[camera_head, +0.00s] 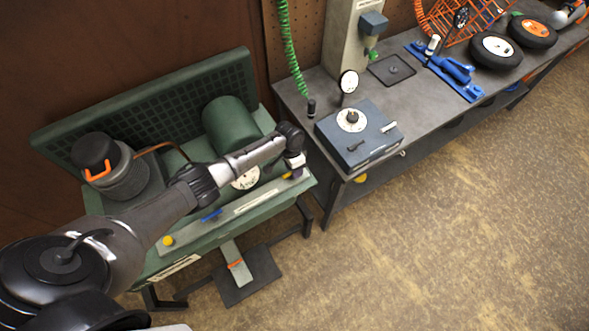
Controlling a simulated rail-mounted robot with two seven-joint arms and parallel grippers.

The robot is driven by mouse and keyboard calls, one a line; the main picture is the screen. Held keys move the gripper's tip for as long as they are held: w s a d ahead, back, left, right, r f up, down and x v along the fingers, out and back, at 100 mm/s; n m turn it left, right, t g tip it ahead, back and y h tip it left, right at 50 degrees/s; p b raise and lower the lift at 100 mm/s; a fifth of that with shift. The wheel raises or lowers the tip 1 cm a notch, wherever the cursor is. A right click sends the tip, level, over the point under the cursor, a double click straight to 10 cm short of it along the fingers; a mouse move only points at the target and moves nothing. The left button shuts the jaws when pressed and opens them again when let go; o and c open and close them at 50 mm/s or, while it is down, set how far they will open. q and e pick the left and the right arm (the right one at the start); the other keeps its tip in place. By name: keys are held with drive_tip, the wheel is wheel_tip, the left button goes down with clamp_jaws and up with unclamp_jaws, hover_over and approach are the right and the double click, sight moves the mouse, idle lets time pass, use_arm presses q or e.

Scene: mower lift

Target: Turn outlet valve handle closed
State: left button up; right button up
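My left arm reaches in from the lower left over a green machine (228,213). My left gripper (297,170) points down at the right end of the machine's front ledge. Its fingers are small and dark, so I cannot tell whether they are open or shut. A small yellow handle (287,176) shows just left of the gripper; I cannot tell whether they touch. A blue handle (210,215) lies along the ledge under my forearm. No readable label shows which one is the outlet valve handle. A round dial (245,179) is partly hidden by my arm. My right gripper is not in view.
A dark workbench (300,98) stands close to the right of the machine, with a blue-grey box (358,135) bearing a dial on it. A green coiled hose (288,45) hangs behind. A pedal (236,262) sits in front. The floor at right is clear.

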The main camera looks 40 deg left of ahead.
use_arm(q)
wheel_tip(320, 180, up, 13)
drive_tip(key=a, duration=0.2)
drive_tip(key=shift+w+a+f+p, duration=0.2)
drive_tip(key=shift+w+p, duration=0.1)
drive_tip(key=shift+w, duration=0.15)
idle(0.4)
